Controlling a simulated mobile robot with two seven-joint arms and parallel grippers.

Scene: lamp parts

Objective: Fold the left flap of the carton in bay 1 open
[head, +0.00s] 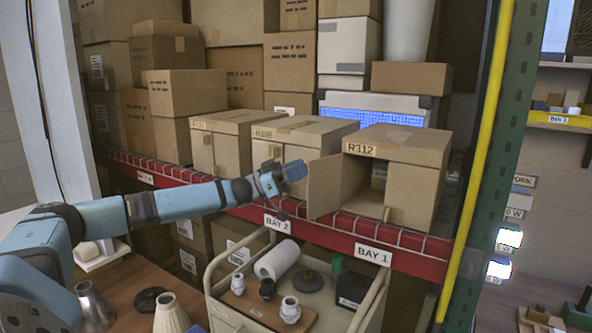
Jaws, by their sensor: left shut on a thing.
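The bay 1 carton (412,148), marked R312, stands on the red-edged shelf above the BAY 1 label (373,254). Its front is open and shows a dim inside with something pale in it. Its left flap (325,186) stands swung out from the left side of the opening, toward me and leftward. My left gripper (296,172) is at the outer edge of that flap and shut on it; the fingertips are small and partly hidden. My right gripper is not in view.
Two closed cartons (290,140) (222,138) stand left of the bay 1 carton. A cart (222,292) with lamp parts is below the shelf. A yellow post (480,160) and green upright stand at right.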

